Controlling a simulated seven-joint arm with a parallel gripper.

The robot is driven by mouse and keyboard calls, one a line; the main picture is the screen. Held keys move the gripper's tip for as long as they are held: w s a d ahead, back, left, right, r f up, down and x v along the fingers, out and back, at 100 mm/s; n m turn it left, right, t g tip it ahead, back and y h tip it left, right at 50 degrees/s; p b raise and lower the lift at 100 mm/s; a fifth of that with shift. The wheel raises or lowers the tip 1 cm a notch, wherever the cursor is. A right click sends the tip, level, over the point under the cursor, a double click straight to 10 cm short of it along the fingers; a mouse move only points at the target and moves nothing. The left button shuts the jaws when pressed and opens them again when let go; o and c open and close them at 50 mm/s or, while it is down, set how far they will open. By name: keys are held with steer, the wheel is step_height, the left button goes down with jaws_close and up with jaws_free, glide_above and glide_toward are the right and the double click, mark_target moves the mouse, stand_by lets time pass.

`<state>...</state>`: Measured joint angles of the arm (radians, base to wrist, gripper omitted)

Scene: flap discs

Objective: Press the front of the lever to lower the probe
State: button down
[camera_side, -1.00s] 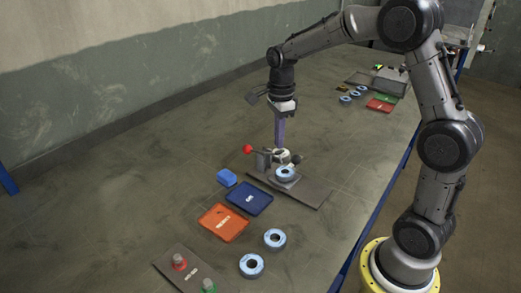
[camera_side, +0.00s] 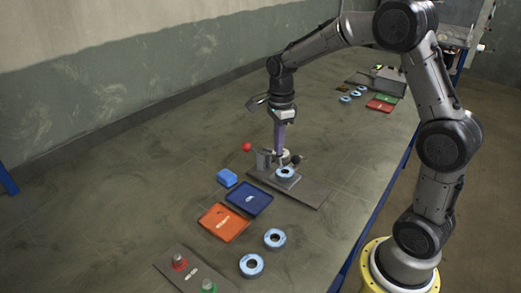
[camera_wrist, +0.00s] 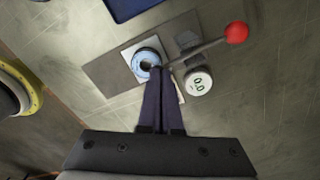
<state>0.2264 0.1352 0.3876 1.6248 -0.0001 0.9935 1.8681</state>
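The gauge stand's lever ends in a red ball (camera_wrist: 236,32); the ball also shows in the side view (camera_side: 247,147). Its thin rod runs from the ball toward my fingertips in the wrist view. The round gauge (camera_wrist: 198,82) reads what looks like 0.0. A blue-rimmed flap disc (camera_wrist: 146,60) lies on the stand's light plate, and shows in the side view (camera_side: 285,173). My gripper (camera_wrist: 160,72) has its fingers together, pointing down at the stand beside the disc and gauge. The tips overlap the rod's near end; I cannot tell whether they touch it. The probe is hidden.
Two loose discs (camera_side: 275,239) and a button panel (camera_side: 168,264) are nearer the camera.

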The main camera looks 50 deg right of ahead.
steer(key=shift+f, duration=0.35)
step_height(320, 180, up, 9)
stand_by(0.7)
